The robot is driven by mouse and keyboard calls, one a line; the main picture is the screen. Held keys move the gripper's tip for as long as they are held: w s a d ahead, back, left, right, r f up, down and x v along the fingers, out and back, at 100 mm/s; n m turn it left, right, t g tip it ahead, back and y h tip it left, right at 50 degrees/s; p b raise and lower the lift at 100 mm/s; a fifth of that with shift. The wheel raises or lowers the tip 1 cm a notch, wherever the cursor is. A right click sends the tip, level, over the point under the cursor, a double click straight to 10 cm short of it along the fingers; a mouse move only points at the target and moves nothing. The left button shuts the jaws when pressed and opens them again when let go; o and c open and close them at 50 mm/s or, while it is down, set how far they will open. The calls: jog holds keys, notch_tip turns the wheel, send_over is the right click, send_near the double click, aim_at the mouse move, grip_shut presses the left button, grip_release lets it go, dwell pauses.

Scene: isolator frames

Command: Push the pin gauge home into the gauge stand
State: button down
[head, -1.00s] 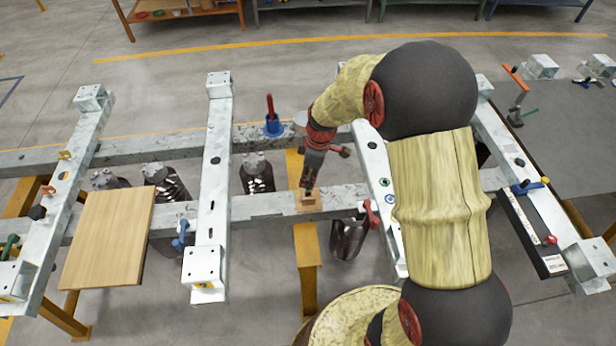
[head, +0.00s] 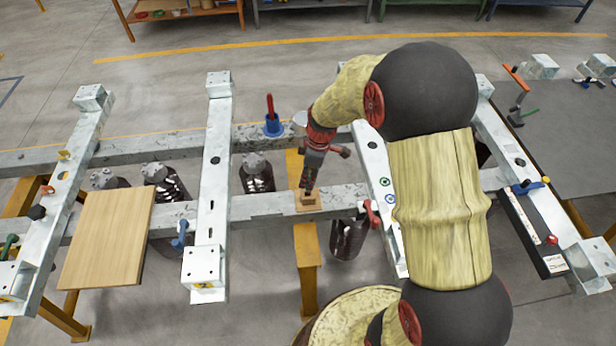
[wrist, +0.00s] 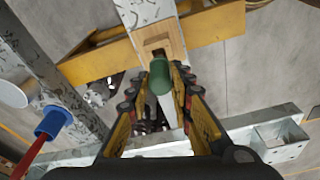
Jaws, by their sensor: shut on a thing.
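The pin gauge shows as a green cylinder (wrist: 160,76) in the wrist view, between the two fingers of my gripper (wrist: 162,90). My gripper is shut on it. The gauge stand is a small pale wooden block (wrist: 173,36) with a dark opening, on a grey beam just beyond the green end. In the head view the stand (head: 309,206) sits on the front beam, directly below my gripper (head: 306,187). The pin itself is hard to make out there. I cannot tell how far it is in the opening.
A red-handled tool stands in a blue holder (head: 273,129) on the rear beam, left of my arm. It also shows in the wrist view (wrist: 53,122). A red clamp (head: 371,213) is right of the stand. A wooden board (head: 107,238) lies at left.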

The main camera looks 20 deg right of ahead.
jog(key=shift+f+b, duration=1.4)
jog(key=shift+f, duration=0.75)
jog(key=c, duration=1.6)
grip_release()
jog(key=shift+o, duration=0.5)
jog(key=shift+r, duration=0.1)
notch_tip(320, 180, up, 12)
jog(key=d, duration=0.1)
jog(key=shift+s+d, duration=0.35)
jog(key=shift+s, duration=0.05)
